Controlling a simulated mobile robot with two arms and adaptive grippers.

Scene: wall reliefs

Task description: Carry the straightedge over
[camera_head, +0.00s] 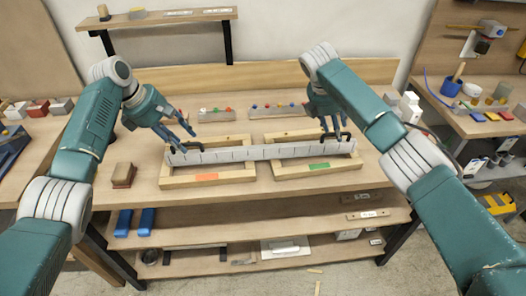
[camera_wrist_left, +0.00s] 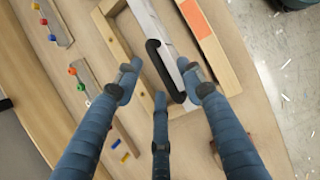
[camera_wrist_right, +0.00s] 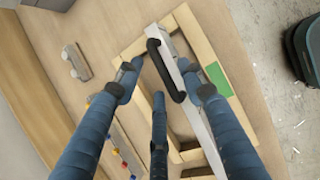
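The straightedge (camera_head: 245,153) is a long pale bar with a black handle near each end. It lies across two wooden frames, the left one (camera_head: 172,183) with an orange label and the right one (camera_head: 290,173) with a green label. My left gripper (camera_head: 184,127) is open just above the left handle (camera_wrist_left: 157,62), its fingers spread to either side of it in the left wrist view. My right gripper (camera_wrist_right: 160,78) is open, its fingers spread around the right handle (camera_wrist_right: 160,62); the arm partly covers it in the head view. Contact with either handle cannot be told.
Two small grey racks with coloured knobs (camera_head: 215,115) stand behind the frames. A brown block (camera_head: 123,174) sits at the bench's left. A raised shelf (camera_head: 160,20) stands at the back left. A side table (camera_head: 470,125) with cups is at the right.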

